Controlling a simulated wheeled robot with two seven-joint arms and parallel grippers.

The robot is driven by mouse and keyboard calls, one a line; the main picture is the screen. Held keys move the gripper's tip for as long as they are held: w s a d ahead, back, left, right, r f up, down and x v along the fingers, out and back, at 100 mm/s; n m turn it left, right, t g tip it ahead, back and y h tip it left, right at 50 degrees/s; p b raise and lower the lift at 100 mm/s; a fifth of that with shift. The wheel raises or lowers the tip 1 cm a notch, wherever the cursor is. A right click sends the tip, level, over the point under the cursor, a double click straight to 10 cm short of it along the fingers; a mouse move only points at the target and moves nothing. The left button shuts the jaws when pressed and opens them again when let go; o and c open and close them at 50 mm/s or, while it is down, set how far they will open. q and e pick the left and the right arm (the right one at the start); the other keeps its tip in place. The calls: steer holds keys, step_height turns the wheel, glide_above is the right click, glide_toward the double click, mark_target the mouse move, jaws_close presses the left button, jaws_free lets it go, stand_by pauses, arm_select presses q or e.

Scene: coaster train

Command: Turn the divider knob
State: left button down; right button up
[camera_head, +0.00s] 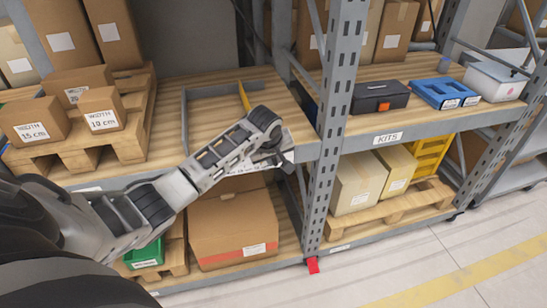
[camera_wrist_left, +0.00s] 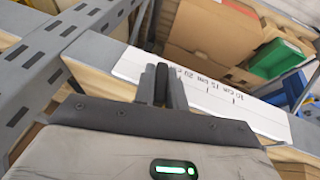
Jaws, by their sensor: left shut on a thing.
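My left gripper (camera_head: 272,158) is at the front edge of the middle shelf, at the end of the arm from the left. In the left wrist view its fingers (camera_wrist_left: 162,88) are closed on a small dark knob (camera_wrist_left: 161,82) in front of a white scale strip (camera_wrist_left: 212,92). The strip carries centimetre marks. My wrist hides most of the knob area in the head view. My right gripper is out of view.
A grey upright post (camera_head: 340,90) stands close to the right of the gripper. Labelled cartons (camera_head: 103,108) sit on a pallet at the left. A large carton (camera_head: 230,225) is on the lower shelf. A black case (camera_head: 380,96) and blue tray (camera_head: 443,92) lie right of the post.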

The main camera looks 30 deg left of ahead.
arm_select(q)
steer(key=shift+w+r+g+y, duration=0.15)
steer(key=shift+g+y, duration=0.35)
stand_by(0.3)
steer(key=c, duration=1.4)
jaws_free()
steer(key=shift+c, duration=0.2)
steer(key=v, duration=1.6)
steer(key=shift+w, duration=0.15)
